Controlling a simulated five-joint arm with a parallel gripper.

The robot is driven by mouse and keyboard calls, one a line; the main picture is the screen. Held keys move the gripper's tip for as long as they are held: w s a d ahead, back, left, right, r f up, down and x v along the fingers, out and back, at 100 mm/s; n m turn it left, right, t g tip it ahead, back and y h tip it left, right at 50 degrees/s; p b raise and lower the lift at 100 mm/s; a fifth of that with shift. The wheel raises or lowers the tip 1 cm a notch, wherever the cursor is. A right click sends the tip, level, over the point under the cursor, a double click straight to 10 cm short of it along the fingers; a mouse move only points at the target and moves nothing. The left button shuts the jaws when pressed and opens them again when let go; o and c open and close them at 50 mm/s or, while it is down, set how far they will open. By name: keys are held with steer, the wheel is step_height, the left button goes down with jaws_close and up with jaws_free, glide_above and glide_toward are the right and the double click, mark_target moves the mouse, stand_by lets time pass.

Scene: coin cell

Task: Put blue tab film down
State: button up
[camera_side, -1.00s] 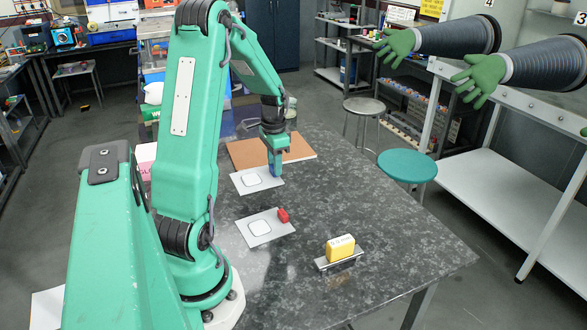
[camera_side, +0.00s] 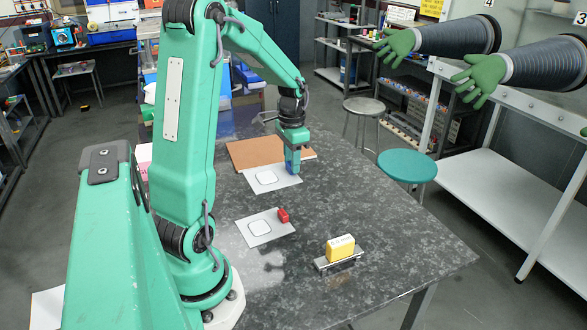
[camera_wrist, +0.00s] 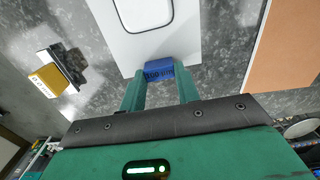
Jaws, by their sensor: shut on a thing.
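The blue tab film (camera_side: 267,179) is a pale sheet with a rounded-square outline and a blue tab at one edge. My gripper (camera_side: 292,162) is shut on the blue tab (camera_wrist: 159,71), pointing down at the sheet's right edge in the side view. The sheet also shows in the wrist view (camera_wrist: 133,47), stretching away from my fingers, its far end cut off. I cannot tell how far it is above the dark speckled table (camera_side: 370,220).
A second pale sheet (camera_side: 252,234) with a red tab (camera_side: 283,215) lies nearer the side camera. A yellow block (camera_side: 340,247) sits on a metal holder (camera_side: 337,261) at the front right. A brown board (camera_side: 253,150) lies behind the film. The table's right side is clear.

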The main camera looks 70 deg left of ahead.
stand_by(0.3)
steer(key=w+a+r+m, duration=0.1)
steer(key=w+a+m, duration=0.6)
steer(key=m, duration=1.1)
steer(key=shift+w+a+r, duration=0.25)
steer(key=shift+w+a, duration=0.1)
steer(key=shift+w, duration=0.2)
steer(key=shift+a, duration=0.1)
steer(key=s+a+f, duration=0.1)
steer(key=a+f, duration=0.1)
steer(key=a, duration=0.1)
steer(key=s+a+f, duration=0.1)
steer(key=a+f, duration=0.1)
steer(key=a, duration=0.2)
steer(key=s+a+f, duration=0.2)
steer(key=a+f, duration=0.1)
steer(key=a, duration=0.1)
steer(key=shift+d, duration=0.1)
steer(key=shift+f, duration=2)
steer(key=shift+f, duration=0.1)
